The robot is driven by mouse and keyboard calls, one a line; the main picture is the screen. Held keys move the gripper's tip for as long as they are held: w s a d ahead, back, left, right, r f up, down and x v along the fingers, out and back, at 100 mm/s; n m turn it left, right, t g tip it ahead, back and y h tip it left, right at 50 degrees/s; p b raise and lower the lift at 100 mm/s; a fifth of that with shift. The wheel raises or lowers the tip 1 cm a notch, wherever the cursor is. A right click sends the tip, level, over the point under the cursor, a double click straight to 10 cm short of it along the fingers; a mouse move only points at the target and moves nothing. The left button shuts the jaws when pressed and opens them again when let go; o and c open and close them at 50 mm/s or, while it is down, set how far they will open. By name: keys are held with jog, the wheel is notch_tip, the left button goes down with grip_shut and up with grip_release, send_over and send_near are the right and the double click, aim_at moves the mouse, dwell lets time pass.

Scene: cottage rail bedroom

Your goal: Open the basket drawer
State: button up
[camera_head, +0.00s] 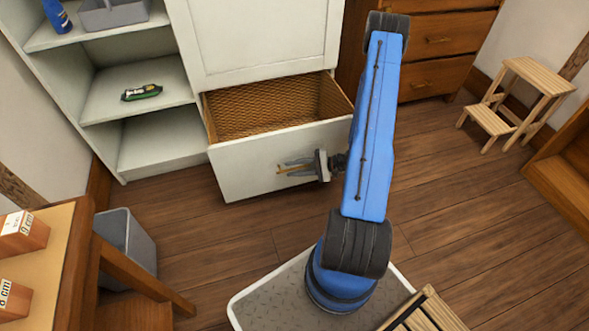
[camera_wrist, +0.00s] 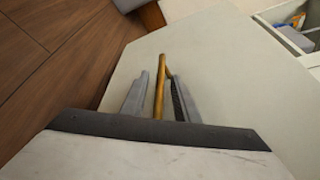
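The basket drawer (camera_head: 255,165) is a white-fronted drawer low in the white cabinet. It stands pulled out, with a woven mesh lining (camera_head: 262,108) showing inside, and looks empty. Its brass handle (camera_wrist: 160,88) runs between the two grey fingers of my gripper (camera_wrist: 159,76) in the wrist view. The fingers stand on either side of the handle, with a gap visible beside it, so my gripper looks open around it. In the head view my gripper (camera_head: 284,168) is at the drawer front, right of its middle.
White shelves (camera_head: 140,75) stand left of the cabinet, holding a dark green item (camera_head: 142,92). A grey bin (camera_head: 125,240) and a wooden table (camera_head: 50,265) are at the lower left. A step stool (camera_head: 520,100) stands at right. The wooden floor (camera_head: 440,185) right of my arm is clear.

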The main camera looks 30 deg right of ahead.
jog(key=v, duration=1.7)
jog(key=shift+d, duration=0.2)
jog(key=shift+s+r, duration=0.1)
jog(key=a+r+n+g+h, duration=0.2)
jog(key=a+r+n+g, duration=0.25)
jog(key=a+r, duration=0.55)
jog(key=a+r+n+g+h, duration=0.4)
jog(key=a+r, duration=0.3)
jog(key=r, duration=0.8)
jog(key=s+a+r+n+t+h, duration=0.2)
jog(key=s+a+r, duration=0.3)
jog(key=r, duration=0.4)
jog(key=s+a+r+n+t+h, duration=0.2)
jog(key=s+a+r+n+h, duration=0.1)
jog(key=s+r, duration=0.5)
jog(key=a+r+h, duration=0.1)
jog(key=a, duration=0.1)
jog(key=shift+s+a+h, duration=0.3)
jog(key=shift+a+h, duration=0.1)
